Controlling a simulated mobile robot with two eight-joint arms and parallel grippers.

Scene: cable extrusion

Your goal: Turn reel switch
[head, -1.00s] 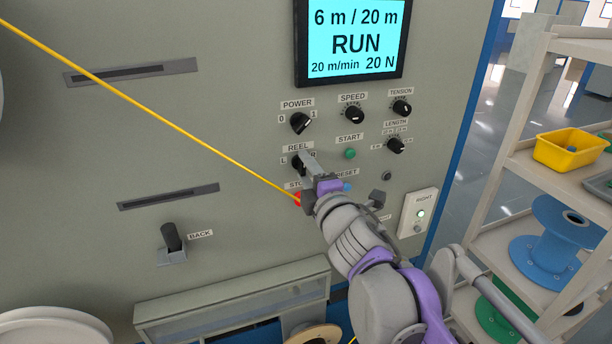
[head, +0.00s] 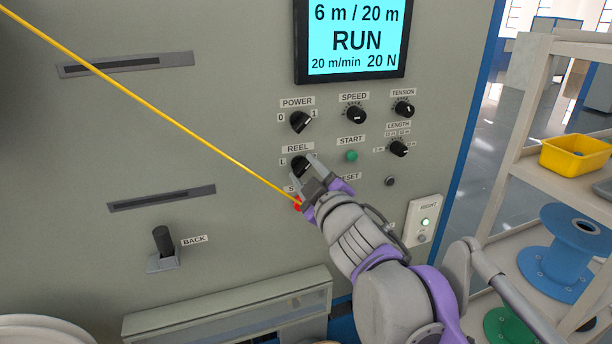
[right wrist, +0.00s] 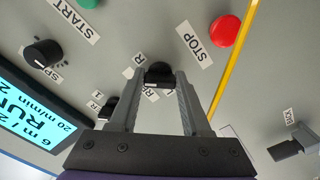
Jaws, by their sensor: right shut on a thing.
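The black reel switch (head: 300,166) sits on the grey panel under the REEL label, with L to its left. My right gripper (head: 305,170) is at the switch, one finger on each side of it. In the right wrist view, the switch (right wrist: 158,74) shows between the two fingertips (right wrist: 163,80), and the jaws are shut on it. The R side of its label is hidden by the gripper in the head view. My left gripper is out of view.
The power knob (head: 301,122) is just above, and the green start button (head: 351,156) is to the right. The red stop button (right wrist: 224,30) is close by, and a yellow cable (head: 160,114) crosses in front of the panel. Shelves (head: 560,175) stand at right.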

